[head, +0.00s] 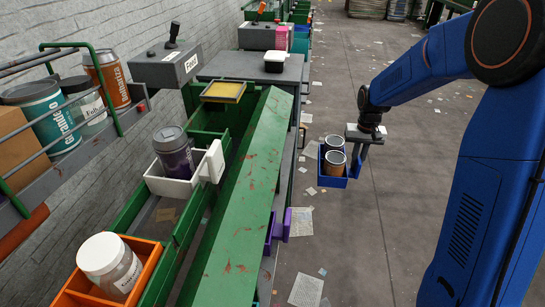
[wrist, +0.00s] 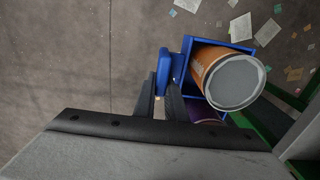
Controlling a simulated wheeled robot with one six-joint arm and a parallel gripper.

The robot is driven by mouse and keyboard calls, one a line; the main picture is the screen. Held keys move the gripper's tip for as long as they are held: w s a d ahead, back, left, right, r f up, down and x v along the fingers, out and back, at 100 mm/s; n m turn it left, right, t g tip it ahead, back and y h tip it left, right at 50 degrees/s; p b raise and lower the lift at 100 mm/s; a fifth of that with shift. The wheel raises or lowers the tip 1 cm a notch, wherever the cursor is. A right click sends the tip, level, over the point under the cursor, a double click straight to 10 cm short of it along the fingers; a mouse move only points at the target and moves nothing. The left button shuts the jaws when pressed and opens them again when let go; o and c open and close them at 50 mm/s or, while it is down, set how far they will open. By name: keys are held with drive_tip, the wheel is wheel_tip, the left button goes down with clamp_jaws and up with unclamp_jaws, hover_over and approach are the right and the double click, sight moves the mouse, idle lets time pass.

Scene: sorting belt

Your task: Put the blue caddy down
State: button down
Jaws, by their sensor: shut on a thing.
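The blue caddy (head: 334,182) hangs from my gripper (head: 357,155) over the floor, to the right of the belt. It holds two cans, a brown one (head: 335,163) in front and a darker-sided one (head: 333,144) behind. In the wrist view my gripper (wrist: 163,90) is shut on the upright blue plate at the side of the caddy (wrist: 188,47). The orange-brown can with a grey lid (wrist: 235,82) shows there, and a purple can (wrist: 203,112) is partly hidden below it. The caddy looks about level and touches nothing beneath.
A green sloped rail (head: 243,190) runs along the belt. A white caddy (head: 172,186) with a purple jar and an orange caddy (head: 75,297) with a white-lidded jar stand left of it. A purple caddy (head: 299,222) sits low on the near side. The floor is open, with scattered paper.

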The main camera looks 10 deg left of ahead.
drive_tip(key=s+a+r, duration=0.4)
drive_tip(key=s+r, duration=0.4)
drive_tip(key=r, duration=0.5)
drive_tip(key=a+f, duration=0.1)
drive_tip(key=a, duration=1.7)
drive_tip(key=shift+f, duration=0.2)
drive_tip(key=shift+w+a+f, duration=0.1)
drive_tip(key=c, duration=2.1)
unclamp_jaws()
wheel_tip(320, 180, up, 12)
